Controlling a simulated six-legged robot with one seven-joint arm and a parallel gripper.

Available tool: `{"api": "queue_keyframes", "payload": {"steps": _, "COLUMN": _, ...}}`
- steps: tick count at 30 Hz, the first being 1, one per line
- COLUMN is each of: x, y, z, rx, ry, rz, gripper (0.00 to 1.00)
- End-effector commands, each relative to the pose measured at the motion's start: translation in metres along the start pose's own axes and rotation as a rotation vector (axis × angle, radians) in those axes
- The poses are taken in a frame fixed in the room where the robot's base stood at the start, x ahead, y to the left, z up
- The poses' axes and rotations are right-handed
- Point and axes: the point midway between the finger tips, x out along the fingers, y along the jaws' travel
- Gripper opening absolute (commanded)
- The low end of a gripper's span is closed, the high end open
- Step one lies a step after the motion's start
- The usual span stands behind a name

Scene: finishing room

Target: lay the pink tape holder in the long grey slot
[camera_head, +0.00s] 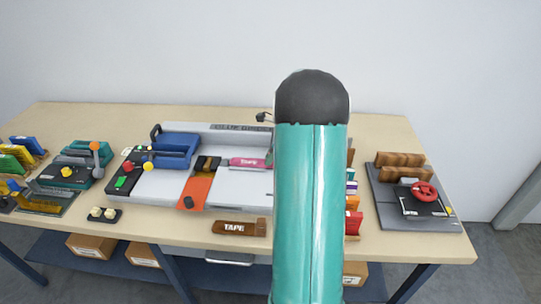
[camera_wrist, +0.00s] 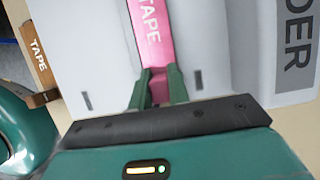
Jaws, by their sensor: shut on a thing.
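The pink tape holder (camera_wrist: 150,38), lettered TAPE, runs up from between my fingers in the wrist view. My gripper (camera_wrist: 160,86) is shut on its near end. In the head view the pink tape holder (camera_head: 247,162) shows over the pale grey bed of the binder machine (camera_head: 240,186), just left of my teal arm. My gripper is hidden behind that arm there. I cannot tell whether the holder touches the bed. The long grey slot cannot be made out with certainty; short dark marks show on the grey surface in the wrist view.
A brown block (camera_head: 240,228) lettered TAPE lies at the table's front. An orange strip (camera_head: 196,190) and a blue tray (camera_head: 176,150) are on the machine's left. A dark press with a red wheel (camera_head: 424,192) stands right. Bare table (camera_head: 70,120) shows at back left.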

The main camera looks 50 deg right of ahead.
Motion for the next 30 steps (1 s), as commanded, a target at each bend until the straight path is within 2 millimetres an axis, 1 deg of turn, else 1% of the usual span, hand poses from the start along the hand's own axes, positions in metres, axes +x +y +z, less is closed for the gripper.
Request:
{"api": "queue_keyframes", "payload": {"steps": 8, "x": 0.005, "y": 0.000, "z": -0.002, "rx": 0.000, "ry": 0.000, "rz": 0.000, "gripper": 0.00}}
{"api": "queue_keyframes", "payload": {"steps": 9, "x": 0.005, "y": 0.000, "z": -0.002, "rx": 0.000, "ry": 0.000, "rz": 0.000, "gripper": 0.24}}
{"api": "queue_keyframes", "payload": {"steps": 10, "x": 0.005, "y": 0.000, "z": -0.002, "rx": 0.000, "ry": 0.000, "rz": 0.000, "gripper": 0.27}}
{"api": "queue_keyframes", "payload": {"steps": 20, "x": 0.002, "y": 0.000, "z": -0.002, "rx": 0.000, "ry": 0.000, "rz": 0.000, "gripper": 0.27}}
{"api": "queue_keyframes", "payload": {"steps": 30, "x": -0.022, "y": -0.001, "z": -0.002, "rx": -0.001, "ry": 0.000, "rz": -0.002, "gripper": 0.27}}
